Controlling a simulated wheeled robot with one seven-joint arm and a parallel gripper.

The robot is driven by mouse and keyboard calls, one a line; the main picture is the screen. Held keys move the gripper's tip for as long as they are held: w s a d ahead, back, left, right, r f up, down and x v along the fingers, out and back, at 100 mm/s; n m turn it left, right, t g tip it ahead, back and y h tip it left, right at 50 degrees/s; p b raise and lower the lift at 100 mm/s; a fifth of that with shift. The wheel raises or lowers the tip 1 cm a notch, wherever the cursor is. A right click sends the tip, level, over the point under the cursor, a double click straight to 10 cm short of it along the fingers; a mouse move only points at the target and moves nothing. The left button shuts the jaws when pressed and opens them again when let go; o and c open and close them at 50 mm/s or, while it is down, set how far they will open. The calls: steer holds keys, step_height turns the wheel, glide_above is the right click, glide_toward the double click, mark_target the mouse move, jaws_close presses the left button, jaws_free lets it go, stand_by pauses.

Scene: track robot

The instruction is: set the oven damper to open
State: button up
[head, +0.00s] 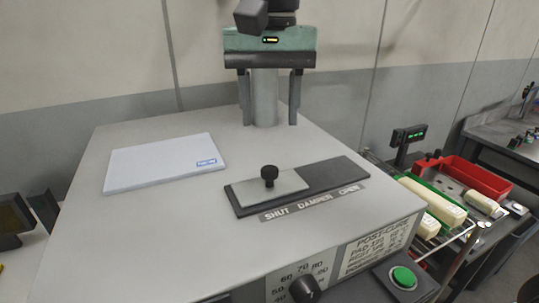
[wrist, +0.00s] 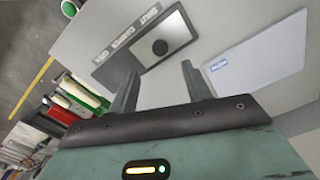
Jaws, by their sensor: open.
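The oven damper is a light grey sliding plate (head: 285,190) with a black knob (head: 269,175) on a dark track (head: 338,174) on top of the oven. The plate sits toward the left end, by the word SHUT on the label (head: 310,203); the dark track is bare at the OPEN end on the right. The knob also shows in the wrist view (wrist: 160,47). My gripper (head: 268,122) is open, fingers pointing down, behind the knob and apart from it. In the wrist view my gripper (wrist: 158,70) has nothing visible between its fingertips.
A grey upright cylinder (head: 264,97) shows by my fingers; I cannot tell its depth. A white pad (head: 163,163) lies left on the oven top (head: 150,235). A dial (head: 305,289) and green button (head: 403,277) are at the front. A red bin (head: 474,178) stands right.

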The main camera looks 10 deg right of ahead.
mark_target(270, 169)
step_height(270, 169, down, 9)
steer(key=shift+f+p, duration=0.15)
steer(key=shift+p, duration=0.75)
steer(key=shift+c, duration=0.3)
